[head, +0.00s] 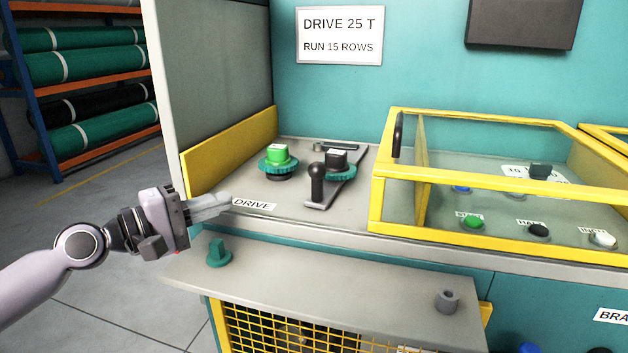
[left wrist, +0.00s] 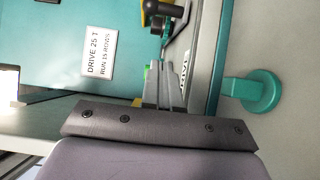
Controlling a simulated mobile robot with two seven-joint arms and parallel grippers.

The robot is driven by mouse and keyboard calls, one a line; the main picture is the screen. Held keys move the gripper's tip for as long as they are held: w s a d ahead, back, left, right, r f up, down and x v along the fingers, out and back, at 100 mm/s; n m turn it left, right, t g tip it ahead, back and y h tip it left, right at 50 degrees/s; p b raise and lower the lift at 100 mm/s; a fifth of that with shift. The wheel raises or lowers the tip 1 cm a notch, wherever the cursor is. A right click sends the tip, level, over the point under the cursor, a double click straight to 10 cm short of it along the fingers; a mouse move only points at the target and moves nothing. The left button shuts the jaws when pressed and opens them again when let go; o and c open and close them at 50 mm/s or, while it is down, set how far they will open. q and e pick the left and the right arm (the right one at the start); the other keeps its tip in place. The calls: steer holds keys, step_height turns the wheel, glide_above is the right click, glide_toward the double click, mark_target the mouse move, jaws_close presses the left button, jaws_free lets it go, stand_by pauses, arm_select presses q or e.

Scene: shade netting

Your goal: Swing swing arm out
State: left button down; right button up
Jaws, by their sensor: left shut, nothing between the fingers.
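The swing arm (head: 346,180) is a flat grey bar on the deck marked DRIVE, with an upright black knob (head: 317,183) at its near end. A teal gear with a black block on top (head: 336,159) sits on the bar. To its left stands a teal gear with a bright green block (head: 278,155), apart from the bar. My left gripper (head: 226,201) is shut and empty at the deck's front left edge, left of the knob and not touching it. In the left wrist view, the fingers (left wrist: 163,72) point towards the deck, with the knob (left wrist: 160,8) beyond them at the top.
A yellow-framed clear guard (head: 376,200) covers buttons right of the swing arm. A yellow side board (head: 230,150) bounds the deck's left. The lower shelf (head: 330,285) holds a teal peg (head: 217,253) and a grey collar (head: 447,299). A sign (head: 339,36) hangs behind.

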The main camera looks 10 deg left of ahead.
arm_select(q)
steer(key=shift+w+d, duration=0.3)
steer(key=shift+w, duration=0.05)
steer(key=shift+w+d+r+p, duration=0.2)
steer(key=shift+w+d+p, duration=0.2)
steer(key=shift+w+p, duration=0.15)
steer(key=p+x, duration=0.2)
steer(key=x, duration=0.6)
steer(key=shift+w+d+p, duration=0.15)
steer(key=shift+d+p, duration=0.35)
steer(key=shift+d, duration=0.05)
steer(key=shift+w+d+p, duration=0.15)
steer(key=shift+d+p, duration=0.3)
steer(key=shift+d, duration=0.1)
steer(key=shift+w+d+f+p, duration=0.1)
steer(key=shift+d+p, duration=0.55)
steer(key=shift+d, duration=0.2)
steer(key=shift+d+f, duration=0.1)
steer(key=shift+d, duration=0.1)
arm_select(e)
steer(key=r, duration=0.2)
steer(key=d+r, duration=0.1)
steer(key=r, duration=0.1)
steer(key=shift+s+r, duration=0.1)
steer(key=shift+r, duration=0.2)
